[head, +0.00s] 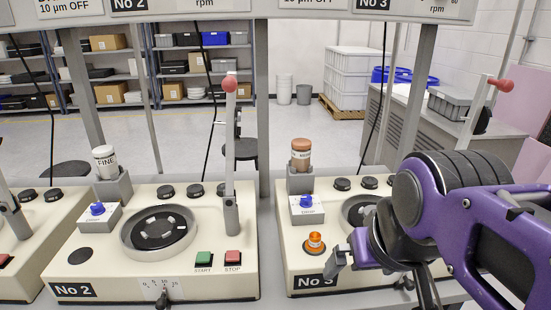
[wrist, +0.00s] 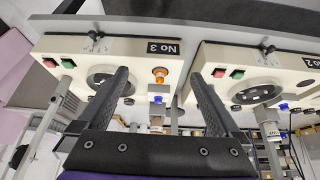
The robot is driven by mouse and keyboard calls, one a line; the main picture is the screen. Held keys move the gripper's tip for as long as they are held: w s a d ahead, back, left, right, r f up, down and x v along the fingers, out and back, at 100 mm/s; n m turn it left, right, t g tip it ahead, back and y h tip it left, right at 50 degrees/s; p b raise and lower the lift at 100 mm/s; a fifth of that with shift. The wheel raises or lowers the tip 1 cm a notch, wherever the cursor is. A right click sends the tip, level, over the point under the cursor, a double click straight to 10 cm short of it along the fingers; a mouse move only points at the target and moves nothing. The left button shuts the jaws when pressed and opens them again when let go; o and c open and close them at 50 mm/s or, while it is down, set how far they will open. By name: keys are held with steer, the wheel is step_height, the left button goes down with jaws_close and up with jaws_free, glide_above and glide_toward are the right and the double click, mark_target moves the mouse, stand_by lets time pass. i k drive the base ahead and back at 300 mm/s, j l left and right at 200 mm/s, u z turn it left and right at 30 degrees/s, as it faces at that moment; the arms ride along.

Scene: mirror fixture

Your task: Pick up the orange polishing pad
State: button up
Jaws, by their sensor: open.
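The orange polishing pad (head: 315,243) is a small round orange piece with a raised knob. It sits at the front left corner of the No 3 machine (head: 297,264), and it also shows in the wrist view (wrist: 160,74). My gripper (head: 383,278) is open and empty, to the right of the pad in the head view. In the wrist view the pad appears between the two spread fingers (wrist: 158,82), apart from both. The right part of the No 3 machine is hidden behind my arm in the head view.
The No 2 machine (head: 75,270) stands to the left, with a lever (head: 230,160). On No 3, a blue knob box (head: 307,209) and an orange-capped bottle (head: 301,155) in a grey holder stand behind the pad. A post (head: 262,110) rises between the machines.

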mark_target(315, 245)
steer(key=u, duration=1)
steer(key=k+l+u, duration=0.15)
steer(key=u, duration=0.2)
steer(key=k+l+u, duration=0.15)
steer(key=u, duration=0.2)
steer(key=k+j+u, duration=0.15)
steer(key=k+l+z, duration=0.1)
steer(key=l, duration=0.2)
